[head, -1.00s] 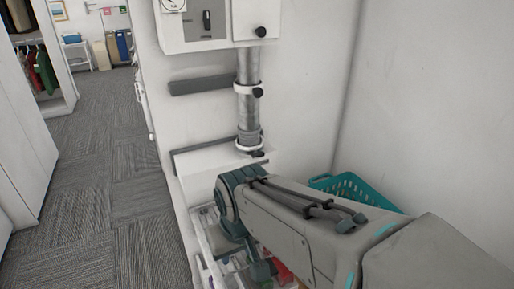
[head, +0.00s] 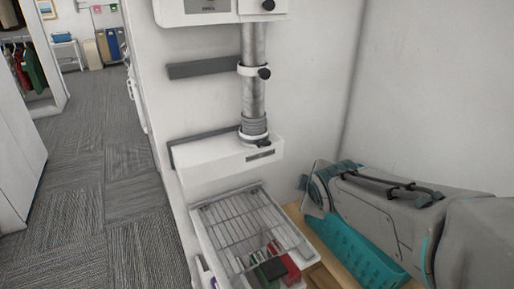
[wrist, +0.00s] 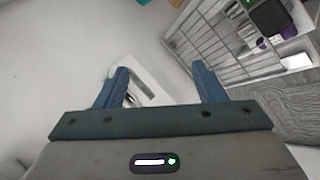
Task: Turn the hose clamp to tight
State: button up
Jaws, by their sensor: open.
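A grey pipe (head: 253,95) runs down the wall in the head view to a short ribbed hose section (head: 254,125). A white ring clamp with a dark knob (head: 264,73) is around the pipe's middle. Another white ring (head: 250,138) with a small dark part is around the lower end; I cannot tell which is the hose clamp or how tight either is. My gripper (wrist: 161,85) is open in the wrist view, with nothing held between its blue fingers. A white boxy part with a dark detail shows beyond them.
A white box (head: 215,163) sits under the pipe. Below it is a wire rack (head: 243,222) above a white tray with red, green and dark items. A teal basket (head: 362,258) stands at right, partly behind my arm. Open carpet (head: 90,220) lies at left.

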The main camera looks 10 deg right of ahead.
jog(key=w+d+f+n+t+b, duration=0.1)
jog(key=w+d+n+t+b, duration=0.1)
jog(key=w+n+t+b, duration=0.5)
jog(key=n+t+y+b, duration=0.1)
jog(key=n+y+b, duration=0.4)
jog(key=n, duration=1.6)
send_near(266, 146)
jog(key=w, duration=0.3)
jog(key=w+a+y+p, duration=0.1)
jog(key=w, duration=0.2)
jog(key=w+y+p, duration=0.1)
jog(key=w, duration=0.2)
jog(key=shift+a+f, duration=0.1)
jog(key=shift+a, duration=0.3)
jog(key=c, duration=1)
